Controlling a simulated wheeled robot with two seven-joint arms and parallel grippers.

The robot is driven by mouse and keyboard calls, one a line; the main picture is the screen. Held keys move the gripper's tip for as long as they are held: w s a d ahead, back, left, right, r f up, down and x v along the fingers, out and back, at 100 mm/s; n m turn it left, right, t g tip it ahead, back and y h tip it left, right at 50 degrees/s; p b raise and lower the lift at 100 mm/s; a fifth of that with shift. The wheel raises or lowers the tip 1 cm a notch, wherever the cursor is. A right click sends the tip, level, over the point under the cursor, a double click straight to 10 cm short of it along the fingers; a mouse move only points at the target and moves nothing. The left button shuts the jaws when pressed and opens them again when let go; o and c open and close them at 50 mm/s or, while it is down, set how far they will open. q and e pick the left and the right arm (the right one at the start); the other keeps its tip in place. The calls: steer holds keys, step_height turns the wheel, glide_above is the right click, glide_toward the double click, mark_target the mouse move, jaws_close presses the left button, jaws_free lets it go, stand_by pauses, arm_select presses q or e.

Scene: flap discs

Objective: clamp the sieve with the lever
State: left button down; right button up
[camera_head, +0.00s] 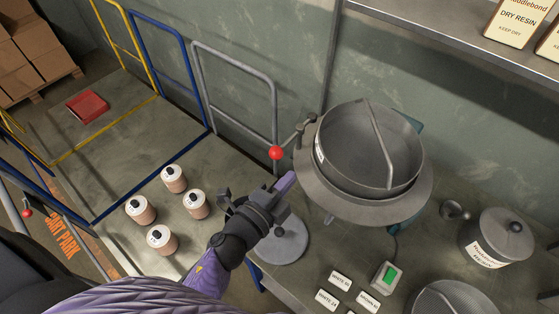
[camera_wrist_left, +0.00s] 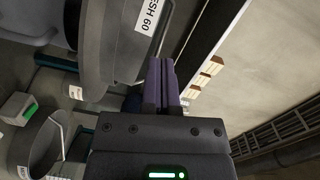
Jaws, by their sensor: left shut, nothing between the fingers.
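The sieve (camera_head: 345,148) is a grey round pan with a bar across it, seated on a wider grey rim (camera_head: 312,185) at the right of centre in the head view. In the left wrist view its side (camera_wrist_left: 120,40) shows a white label reading "ESH 60". The lever (camera_head: 290,141) has a red ball knob (camera_head: 276,153) and stands at the left side of the sieve. My left gripper (camera_head: 288,181) is shut and empty, just below the knob and apart from it. Its purple fingers also show in the left wrist view (camera_wrist_left: 162,82). My right gripper is not in view.
A lidded resin pot (camera_head: 497,238), a green switch box (camera_head: 387,277) and label cards (camera_head: 341,280) lie on the bench at the right. Another sieve (camera_head: 455,299) sits at the bottom edge. Several small pots (camera_head: 174,179) stand at the left. A shelf (camera_head: 450,30) overhangs the upper right.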

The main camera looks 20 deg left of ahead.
arm_select(q)
steer(key=shift+w+a+f, duration=0.25)
steer(key=shift+w+a, duration=0.45)
steer(key=shift+w, duration=0.25)
steer(key=shift+w+a+f, duration=0.2)
steer(key=shift+w+a, duration=0.5)
steer(key=shift+w, duration=0.25)
steer(key=shift+a+h, duration=0.1)
steer(key=shift+h, duration=0.2)
